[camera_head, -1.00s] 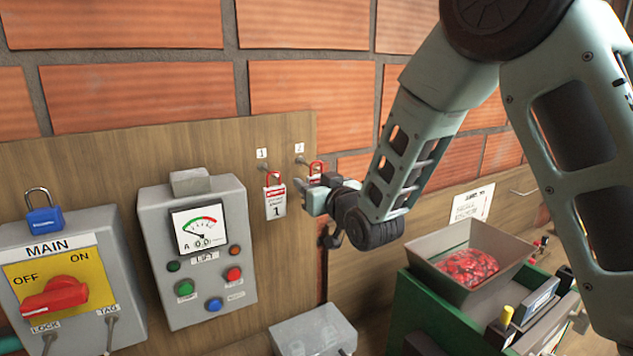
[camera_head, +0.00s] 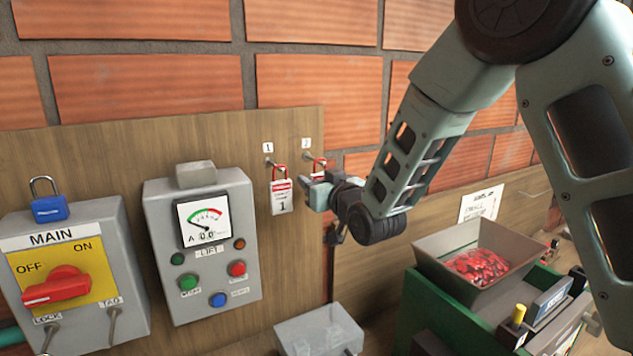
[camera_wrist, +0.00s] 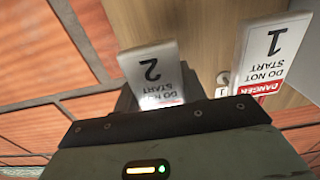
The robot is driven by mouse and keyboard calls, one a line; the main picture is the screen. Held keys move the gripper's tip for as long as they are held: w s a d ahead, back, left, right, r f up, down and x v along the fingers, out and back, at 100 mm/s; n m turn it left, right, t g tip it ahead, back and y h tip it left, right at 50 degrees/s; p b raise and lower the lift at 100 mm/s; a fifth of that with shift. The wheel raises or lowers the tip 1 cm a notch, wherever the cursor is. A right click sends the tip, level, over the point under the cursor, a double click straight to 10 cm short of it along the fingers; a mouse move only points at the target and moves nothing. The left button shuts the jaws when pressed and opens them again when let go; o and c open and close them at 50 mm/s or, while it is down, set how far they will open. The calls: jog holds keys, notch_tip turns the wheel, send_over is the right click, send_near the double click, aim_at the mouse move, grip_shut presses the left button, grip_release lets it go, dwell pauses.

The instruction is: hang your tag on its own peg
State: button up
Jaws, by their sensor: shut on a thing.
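My gripper (camera_head: 316,188) is shut on the white-and-red tag 2, just below peg 2 (camera_head: 309,157) on the wooden board. The tag's red loop (camera_head: 320,164) shows above the fingers, close to the peg. I cannot tell whether the loop is around the peg. In the wrist view tag 2 (camera_wrist: 152,70) shows upside down beyond the gripper body, its "2" readable. Tag 1 (camera_head: 283,196) hangs by its red loop on peg 1 (camera_head: 269,161), left of my gripper; it also shows in the wrist view (camera_wrist: 270,50).
The grey lift box (camera_head: 205,240) with gauge and buttons stands out from the board at left. The MAIN switch box (camera_head: 75,290) with a blue padlock (camera_head: 49,207) is farther left. A hopper (camera_head: 435,252) of red fruit stands at lower right.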

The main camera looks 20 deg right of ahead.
jog(key=o, duration=1.1)
jog(key=shift+c, duration=0.2)
jog(key=s+d+b, duration=0.3)
jog(key=s+b, duration=1.1)
jog(key=s, duration=0.3)
jog(key=shift+d+b, duration=0.2)
jog(key=shift+b, duration=0.2)
